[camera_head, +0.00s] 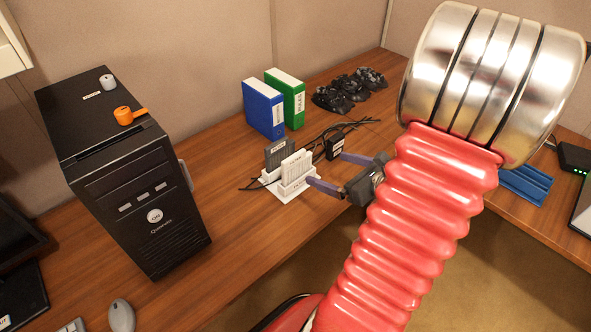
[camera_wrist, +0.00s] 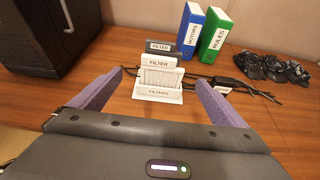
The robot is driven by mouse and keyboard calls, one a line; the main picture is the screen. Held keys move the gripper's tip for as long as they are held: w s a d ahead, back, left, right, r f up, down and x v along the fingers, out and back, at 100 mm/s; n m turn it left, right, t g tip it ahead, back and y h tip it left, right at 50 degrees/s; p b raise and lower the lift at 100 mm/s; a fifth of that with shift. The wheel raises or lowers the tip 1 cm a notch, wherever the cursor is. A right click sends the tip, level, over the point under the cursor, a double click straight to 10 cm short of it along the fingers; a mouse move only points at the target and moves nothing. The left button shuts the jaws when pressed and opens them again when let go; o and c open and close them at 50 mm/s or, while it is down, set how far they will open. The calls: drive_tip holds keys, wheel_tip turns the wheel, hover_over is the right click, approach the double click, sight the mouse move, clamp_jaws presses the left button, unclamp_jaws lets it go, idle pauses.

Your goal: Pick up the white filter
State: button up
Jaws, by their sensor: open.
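A white filter (camera_head: 296,166) stands upright in a white holder (camera_head: 276,191) on the wooden desk. A dark grey filter (camera_head: 279,151) stands behind it in the same holder. In the wrist view the white filter (camera_wrist: 161,75) sits centred between my fingers, with the dark filter (camera_wrist: 160,46) behind and the holder's front lip (camera_wrist: 157,95) labelled "FILTERS". My gripper (camera_head: 325,172) is open and empty. Its purple-grey fingers lie to the right of the holder in the head view. In the wrist view my gripper (camera_wrist: 162,78) points at the holder from the front, and no contact shows.
A black computer tower (camera_head: 125,170) stands left of the holder. Blue (camera_head: 264,108) and green (camera_head: 285,98) binders stand behind. A small black box (camera_head: 335,145) with cables lies just right of the holder. Dark lumpy objects (camera_head: 350,90) lie farther back. A grey mouse (camera_head: 122,316) lies front left.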

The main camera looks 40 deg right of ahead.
drive_tip(key=shift+w, duration=0.15)
approach(296, 159)
drive_tip(key=shift+r+x, duration=0.25)
drive_tip(key=shift+x, duration=1.2)
drive_tip(key=shift+w, duration=0.1)
drive_tip(key=shift+x, duration=2.6)
drive_tip(key=shift+f, duration=0.1)
drive_tip(key=shift+c, duration=0.4)
drive_tip(key=c, duration=1.4)
